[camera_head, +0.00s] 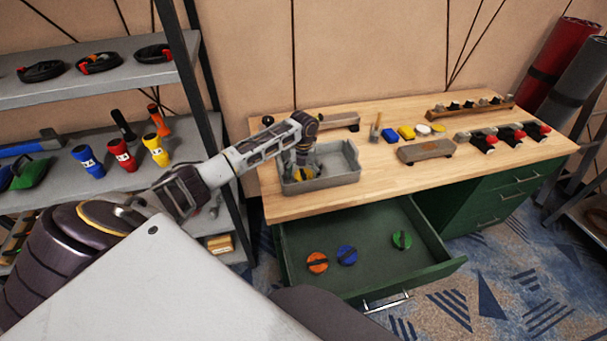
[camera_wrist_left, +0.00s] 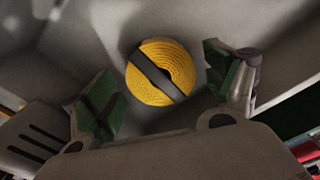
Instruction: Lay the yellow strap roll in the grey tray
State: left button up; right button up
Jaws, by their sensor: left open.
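The grey tray (camera_head: 342,177) stands on the left part of the wooden workbench. The yellow strap roll (camera_head: 303,174) lies in the tray, partly hidden by my left gripper in the head view. In the left wrist view the yellow strap roll (camera_wrist_left: 161,72) shows whole, with a dark band across it, on the grey tray floor. My left gripper (camera_head: 303,167) reaches down into the tray over the roll. In the left wrist view its two green-padded fingers (camera_wrist_left: 160,90) stand apart on either side of the roll, with gaps. My right gripper is not in view.
The open green drawer (camera_head: 370,282) below holds an orange roll (camera_head: 317,262), a blue roll (camera_head: 347,255) and a green roll (camera_head: 402,239). A shelf (camera_head: 110,75) stands at the left. Clamps and small tools lie along the bench's right part.

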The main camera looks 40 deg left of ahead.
aim_at(304, 175)
pick_arm(q)
jog(key=shift+r, duration=0.2)
notch_tip(304, 175, up, 12)
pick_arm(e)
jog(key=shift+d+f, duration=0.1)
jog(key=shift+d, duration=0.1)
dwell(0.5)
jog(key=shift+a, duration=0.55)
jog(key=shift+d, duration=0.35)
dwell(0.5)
